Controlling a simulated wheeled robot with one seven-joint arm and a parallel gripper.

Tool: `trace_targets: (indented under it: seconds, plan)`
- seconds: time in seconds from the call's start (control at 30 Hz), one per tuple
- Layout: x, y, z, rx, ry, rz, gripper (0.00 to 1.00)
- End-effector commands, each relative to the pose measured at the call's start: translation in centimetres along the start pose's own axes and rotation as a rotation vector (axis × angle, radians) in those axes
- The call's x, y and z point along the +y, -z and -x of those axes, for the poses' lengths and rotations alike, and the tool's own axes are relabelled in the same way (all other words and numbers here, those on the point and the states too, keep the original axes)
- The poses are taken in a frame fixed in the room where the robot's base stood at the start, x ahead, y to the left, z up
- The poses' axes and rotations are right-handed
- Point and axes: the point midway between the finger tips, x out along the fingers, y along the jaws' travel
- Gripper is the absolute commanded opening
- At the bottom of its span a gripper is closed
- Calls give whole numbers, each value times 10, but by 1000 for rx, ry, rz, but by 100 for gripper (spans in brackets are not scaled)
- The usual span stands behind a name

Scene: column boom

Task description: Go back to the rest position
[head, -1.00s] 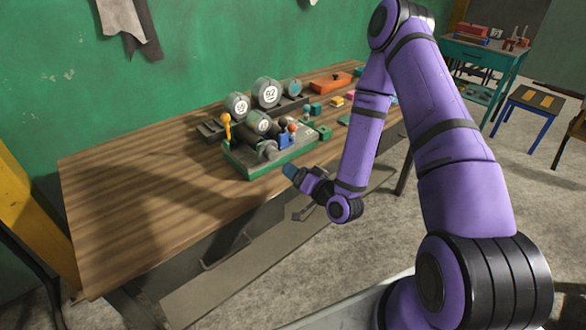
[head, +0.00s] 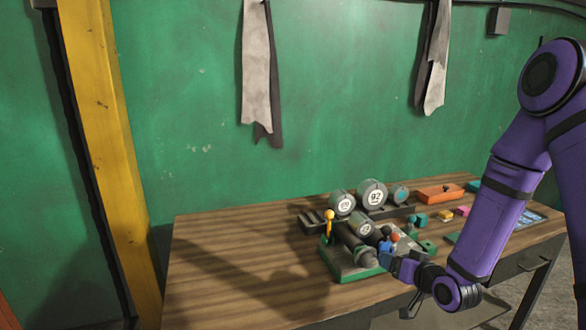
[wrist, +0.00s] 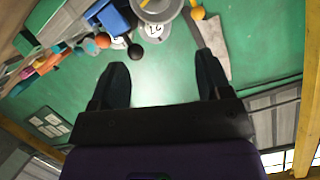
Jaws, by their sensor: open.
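My gripper (head: 398,268) is at the front edge of the wooden table, close to the green-based fixture (head: 352,266) in the head view. In the wrist view, the two dark fingers of my gripper (wrist: 160,80) stand wide apart with nothing between them but green wall behind. My purple arm comes in from the right in the head view. The fixture carries a dark cylinder, a yellow-knobbed lever (head: 329,222) and a blue part (head: 386,248). I cannot tell from the head view how far the gripper is from the fixture.
The wooden table (head: 235,260) has bare room on its left. Round numbered weights (head: 374,194) stand on a dark rack behind the fixture. An orange box (head: 440,193) and small coloured blocks lie to the right. A yellow post (head: 105,130) and the green wall (head: 330,90) stand behind.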

Motion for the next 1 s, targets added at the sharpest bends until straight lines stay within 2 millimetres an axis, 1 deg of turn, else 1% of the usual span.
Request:
trace_targets:
  seconds: [0.03,0.27,0.47,0.6,0.77,0.97,1.0]
  plan:
    - [-3,12,3,-21,-16,35,71]
    - [-9,53,22,-141,-116,150,71]
    - [-17,88,51,-233,-208,218,71]
    - [-25,110,77,-292,-271,245,71]
    - [-37,132,111,-355,-338,259,71]
    - [-56,153,161,-431,-405,251,71]
    - [-60,156,172,-445,-416,246,71]
